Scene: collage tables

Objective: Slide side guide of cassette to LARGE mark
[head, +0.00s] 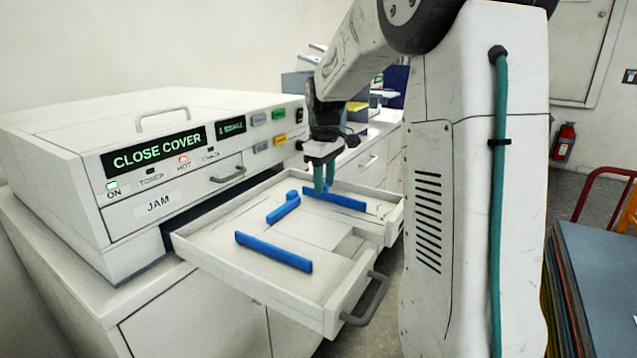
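The cassette (205,250) is a pale tray pulled out from the front of the machine. It holds a long blue guide (273,251) at its near side, another long blue guide (349,202) at its far side, and a shorter blue piece (283,208) between them. My gripper (324,190) points down with its teal fingers at the far blue guide, near its left part. The fingertips meet or overlap the guide in the view; I cannot tell whether they grip it. No LARGE mark can be read on the cassette floor.
The machine (70,200) displays "CLOSE COVER", and a label reads "JAM". The cassette has a grey front handle (368,300). My arm's column stands close on the right. A stack of sheets (600,270) and a red rail (597,178) are at the far right.

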